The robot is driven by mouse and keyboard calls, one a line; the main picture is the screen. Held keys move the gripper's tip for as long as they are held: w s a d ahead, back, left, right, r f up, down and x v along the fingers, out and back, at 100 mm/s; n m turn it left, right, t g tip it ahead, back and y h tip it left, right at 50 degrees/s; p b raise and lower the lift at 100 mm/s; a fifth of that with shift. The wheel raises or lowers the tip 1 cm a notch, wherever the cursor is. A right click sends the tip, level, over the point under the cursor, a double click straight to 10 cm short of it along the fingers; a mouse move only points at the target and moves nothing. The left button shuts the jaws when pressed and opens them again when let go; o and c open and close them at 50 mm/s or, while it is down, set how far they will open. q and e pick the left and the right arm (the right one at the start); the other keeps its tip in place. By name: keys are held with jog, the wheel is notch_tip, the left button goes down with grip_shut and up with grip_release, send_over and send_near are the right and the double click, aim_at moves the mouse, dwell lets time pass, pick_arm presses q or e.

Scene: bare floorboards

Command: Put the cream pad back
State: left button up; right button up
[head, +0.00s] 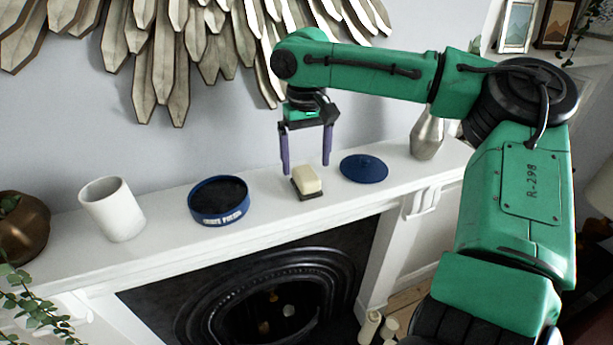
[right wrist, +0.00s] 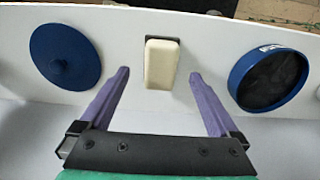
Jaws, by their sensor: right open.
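The cream pad (head: 307,179) lies on a small dark base (head: 296,191) on the white mantel shelf. The pad also shows in the right wrist view (right wrist: 161,63), with a dark edge behind it. My right gripper (head: 306,168) is open and empty, its two purple fingers pointing down just above and behind the pad. In the right wrist view the fingertips (right wrist: 160,73) are spread to either side of the pad, apart from it. A round blue tin (head: 218,202) with a dark inside stands left of the pad. A blue lid (head: 364,168) lies flat to its right. My left gripper is not in view.
A white cup (head: 112,209) and a bronze pot (head: 24,226) stand at the shelf's left. A silver vase (head: 427,136) stands at the right. The mantel's front edge drops to a black fireplace (head: 270,300). A feather-like wall piece (head: 190,50) hangs behind.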

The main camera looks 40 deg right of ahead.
aim_at(306, 174)
notch_tip(306, 174, up, 8)
jog(key=shift+f, duration=0.2)
jog(key=shift+s+a, duration=0.1)
dwell(0.3)
